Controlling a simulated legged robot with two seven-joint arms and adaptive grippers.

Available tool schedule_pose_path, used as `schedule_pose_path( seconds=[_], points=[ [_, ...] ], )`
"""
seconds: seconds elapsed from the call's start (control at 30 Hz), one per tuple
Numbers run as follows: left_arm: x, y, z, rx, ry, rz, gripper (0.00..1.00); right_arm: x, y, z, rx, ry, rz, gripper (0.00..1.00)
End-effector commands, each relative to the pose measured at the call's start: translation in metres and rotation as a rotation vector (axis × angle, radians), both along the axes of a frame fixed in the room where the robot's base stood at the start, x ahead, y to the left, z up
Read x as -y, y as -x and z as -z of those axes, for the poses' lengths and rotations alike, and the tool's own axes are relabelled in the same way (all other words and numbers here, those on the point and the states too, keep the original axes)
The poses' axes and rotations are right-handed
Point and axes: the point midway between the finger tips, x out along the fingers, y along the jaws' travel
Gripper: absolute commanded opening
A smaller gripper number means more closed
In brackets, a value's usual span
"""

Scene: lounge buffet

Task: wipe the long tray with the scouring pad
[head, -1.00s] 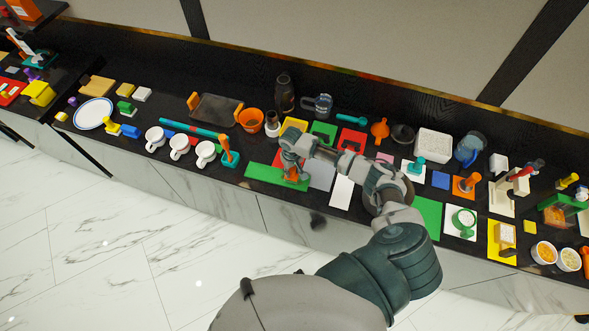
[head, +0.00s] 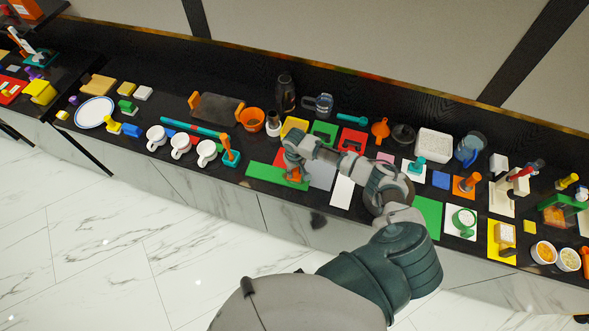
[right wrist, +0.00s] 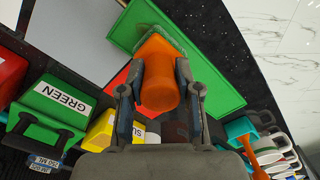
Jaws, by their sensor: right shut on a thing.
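The long tray is a flat green rectangle (head: 262,172) near the counter's front edge; it also shows with a thin rim in the right wrist view (right wrist: 218,88). My right gripper (head: 296,168) is over its right part, pointing down. In the right wrist view my gripper (right wrist: 160,72) is shut on the orange handle of the scouring pad (right wrist: 160,92). The pad's far end overlaps the tray; its underside is hidden, so I cannot tell whether it touches. My left gripper is not in view.
White cups (head: 206,151) and a teal-based orange-handled tool (head: 230,156) stand left of the tray. A green box (right wrist: 50,108) and yellow box (right wrist: 101,130) are close to my gripper. A grey panel (head: 322,174) lies right of the tray. Floor in front is clear.

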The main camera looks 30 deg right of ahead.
Motion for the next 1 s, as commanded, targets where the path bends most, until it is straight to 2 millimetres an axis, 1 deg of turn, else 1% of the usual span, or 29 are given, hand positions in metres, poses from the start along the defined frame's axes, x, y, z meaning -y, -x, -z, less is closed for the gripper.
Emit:
schedule_pose_path(
  seconds=[0.03, 0.17, 0.3, 0.47, 0.57, 0.77, 1.0],
  points=[
    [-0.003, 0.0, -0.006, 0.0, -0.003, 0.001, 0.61, 0.005, 0.004, -0.003, -0.002, 0.001, 0.002, 0.0],
    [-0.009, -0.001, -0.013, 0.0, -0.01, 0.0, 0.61, 0.013, 0.012, -0.003, -0.001, -0.002, 0.002, 0.0],
    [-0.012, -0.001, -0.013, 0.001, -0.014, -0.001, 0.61, 0.016, 0.014, -0.001, 0.0, -0.002, 0.001, 0.0],
    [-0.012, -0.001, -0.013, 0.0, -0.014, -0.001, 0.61, 0.016, 0.013, 0.0, 0.0, -0.003, 0.0, 0.0],
    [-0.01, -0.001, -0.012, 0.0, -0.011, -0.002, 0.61, 0.014, 0.011, 0.0, 0.0, -0.003, 0.0, 0.0],
    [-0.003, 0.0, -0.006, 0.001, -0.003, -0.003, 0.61, -0.001, -0.003, 0.001, 0.001, -0.002, 0.0, 0.0],
    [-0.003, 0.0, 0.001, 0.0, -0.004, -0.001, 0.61, -0.017, -0.019, 0.002, 0.001, -0.002, 0.0, 0.0]
  ],
)
